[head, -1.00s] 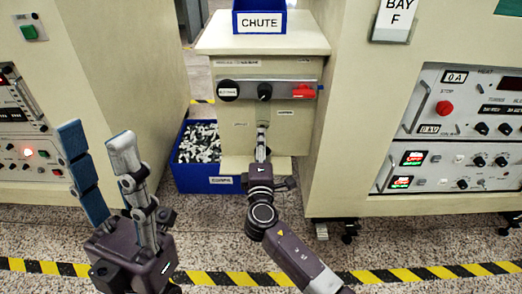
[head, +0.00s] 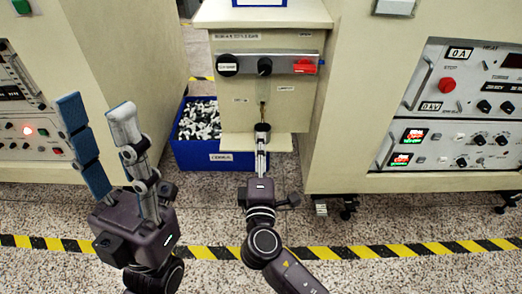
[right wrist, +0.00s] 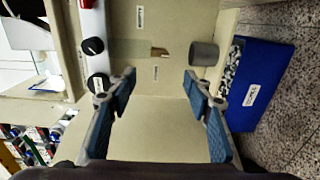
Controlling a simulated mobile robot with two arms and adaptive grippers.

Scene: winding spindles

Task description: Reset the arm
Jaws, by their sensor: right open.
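My right gripper (right wrist: 160,82) is open, with nothing between its blue-padded fingers in the right wrist view. It faces the cream machine front (right wrist: 150,100). In the head view it is seen edge-on in front of the machine's lower ledge (head: 235,143). A grey cylinder (right wrist: 203,54) stands at the ledge, beyond the fingers and apart from them. Its dark top (head: 262,127) shows just above my right gripper in the head view. My left gripper (head: 95,107) is open and empty, fingers pointing up, at the left of the head view.
A blue bin (head: 222,160) of black and white pieces stands on the floor beside the ledge. Above the ledge are two black knobs (head: 265,66) and a red switch (head: 304,66). Large cabinets flank both sides. Yellow-black tape (head: 215,252) crosses the open floor.

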